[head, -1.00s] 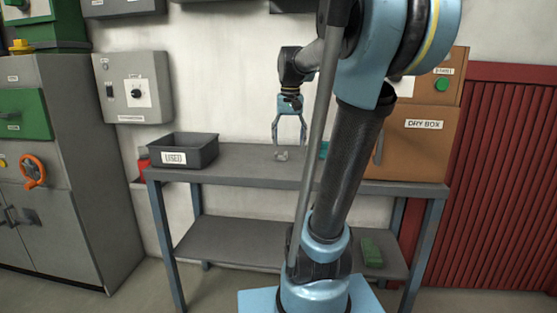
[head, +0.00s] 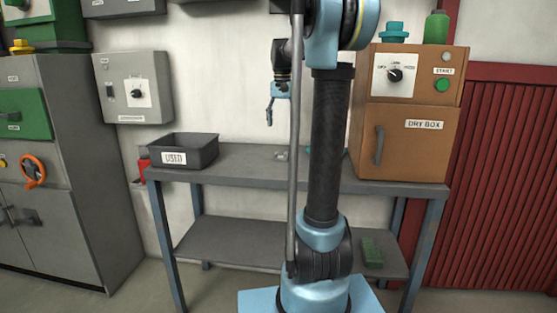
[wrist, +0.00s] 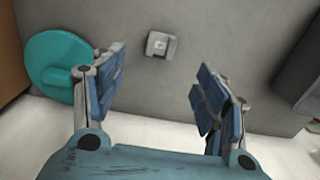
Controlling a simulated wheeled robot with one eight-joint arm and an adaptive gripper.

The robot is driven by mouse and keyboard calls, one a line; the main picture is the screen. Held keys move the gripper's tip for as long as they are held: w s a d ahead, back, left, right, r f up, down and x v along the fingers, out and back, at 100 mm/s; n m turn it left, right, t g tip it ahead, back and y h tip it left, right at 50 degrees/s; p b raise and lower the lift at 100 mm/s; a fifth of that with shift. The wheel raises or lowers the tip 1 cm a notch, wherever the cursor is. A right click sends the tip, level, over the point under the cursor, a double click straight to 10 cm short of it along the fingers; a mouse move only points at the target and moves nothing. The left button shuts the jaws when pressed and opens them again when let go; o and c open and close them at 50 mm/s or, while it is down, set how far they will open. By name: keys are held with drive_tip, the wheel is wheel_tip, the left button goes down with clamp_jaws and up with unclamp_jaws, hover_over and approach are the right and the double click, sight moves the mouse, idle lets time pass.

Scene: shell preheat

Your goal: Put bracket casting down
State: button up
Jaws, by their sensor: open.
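The bracket casting (head: 281,155) is a small light grey piece lying on the grey bench top (head: 236,170), partly behind my arm's rod in the head view. In the wrist view the casting (wrist: 160,44) shows as a small squarish piece with a pale centre, resting by itself. My gripper (head: 269,113) is above the bench and a little left of the casting in the head view. Its fingers (wrist: 163,82) are spread wide and empty in the wrist view, apart from the casting.
A dark bin marked USED (head: 184,152) stands at the bench's left end. A brown dry box (head: 405,150) stands at the right end. A teal round object (wrist: 50,55) lies beside the casting. Bench top between bin and casting is clear.

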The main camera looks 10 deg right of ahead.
hover_over(281, 157)
drive_tip(key=f, duration=0.7)
drive_tip(key=shift+s+f, duration=0.35)
drive_tip(key=f, duration=0.2)
drive_tip(key=w+f, duration=0.1)
drive_tip(key=f, duration=0.1)
drive_tip(key=shift+w+f, duration=0.2)
drive_tip(key=shift+f, duration=0.45)
drive_tip(key=c, duration=1.3)
wheel_tip(281, 157, up, 10)
drive_tip(key=shift+r, duration=0.1)
